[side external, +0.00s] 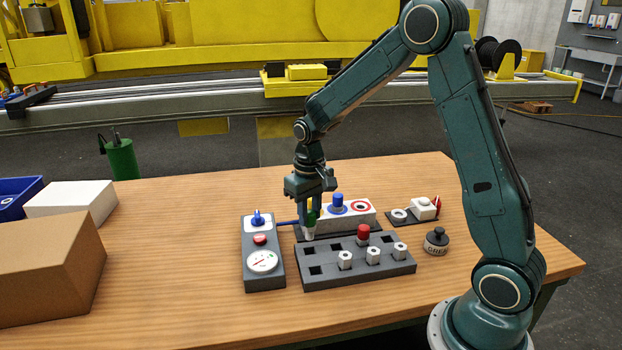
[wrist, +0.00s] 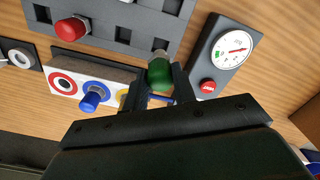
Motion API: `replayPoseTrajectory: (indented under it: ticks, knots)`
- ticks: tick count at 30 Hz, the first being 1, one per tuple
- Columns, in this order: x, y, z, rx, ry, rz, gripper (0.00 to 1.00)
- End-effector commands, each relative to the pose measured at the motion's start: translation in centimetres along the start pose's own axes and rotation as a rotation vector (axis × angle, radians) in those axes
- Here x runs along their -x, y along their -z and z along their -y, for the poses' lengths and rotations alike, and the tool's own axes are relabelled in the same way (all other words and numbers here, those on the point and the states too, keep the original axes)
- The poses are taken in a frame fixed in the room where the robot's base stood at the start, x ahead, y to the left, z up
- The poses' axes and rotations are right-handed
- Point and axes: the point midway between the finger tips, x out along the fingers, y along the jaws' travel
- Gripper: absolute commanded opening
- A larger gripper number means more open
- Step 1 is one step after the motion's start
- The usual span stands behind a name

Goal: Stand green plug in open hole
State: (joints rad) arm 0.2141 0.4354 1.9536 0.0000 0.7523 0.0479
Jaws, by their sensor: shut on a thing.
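My gripper (side external: 311,208) points down and is shut on the green plug (side external: 311,220), which also shows between the fingers in the wrist view (wrist: 160,75). The plug is about upright, with its pale end down. That end is at the far left edge of the dark grey rack (side external: 330,282); I cannot tell whether it touches. The rack has several open square holes, including one at its left (side external: 315,270). A red plug (side external: 363,234) stands in its far row and several white-topped plugs (side external: 373,254) in its near row.
Behind the rack is a white block with coloured rings (side external: 361,207) and a blue plug (side external: 338,203). A gauge box (side external: 265,280) stands close left of the rack.

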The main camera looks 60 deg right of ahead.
Motion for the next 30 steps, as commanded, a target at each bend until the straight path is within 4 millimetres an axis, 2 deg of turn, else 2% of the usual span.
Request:
replayPoseTrajectory:
  ticks: [7,11,26,30]
  knots:
    - [0.3,0.0,0.0,0.0,0.0,-0.001,0.05]
    - [1.3,0.1,0.0,0.0,0.0,-0.004,0.05]
    - [10.6,0.1,0.0,0.0,0.0,-0.005,0.05]
    - [10.4,0.8,-2.5,-0.066,0.0,0.0,0.05]
